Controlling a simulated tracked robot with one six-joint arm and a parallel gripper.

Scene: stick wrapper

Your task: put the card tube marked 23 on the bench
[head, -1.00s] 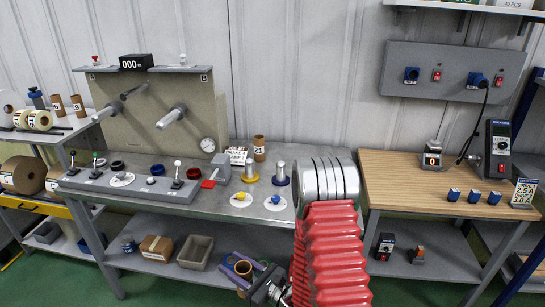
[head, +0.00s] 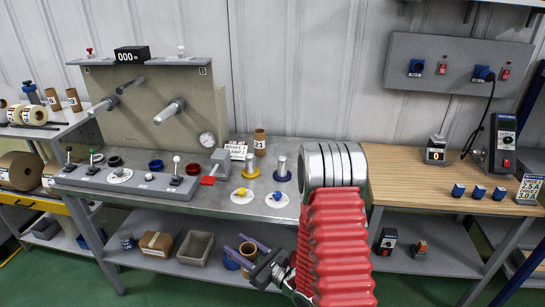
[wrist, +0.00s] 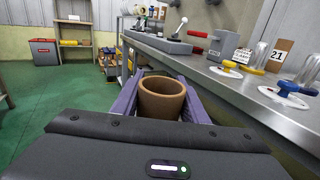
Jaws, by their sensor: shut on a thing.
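My gripper (head: 238,257) is shut on a brown card tube, which stands roughly upright between the purple fingers in the wrist view (wrist: 162,98). Another card tube, marked 21 (head: 260,142), stands at the back of the bench.
The bench holds yellow (head: 252,168) and blue (head: 282,170) spindle stands, a lever panel (head: 125,180) and a small sign (head: 236,151). Bare metal lies along its front edge. More card tubes (head: 73,100) stand on the left rack. A wooden table (head: 400,185) stands at right.

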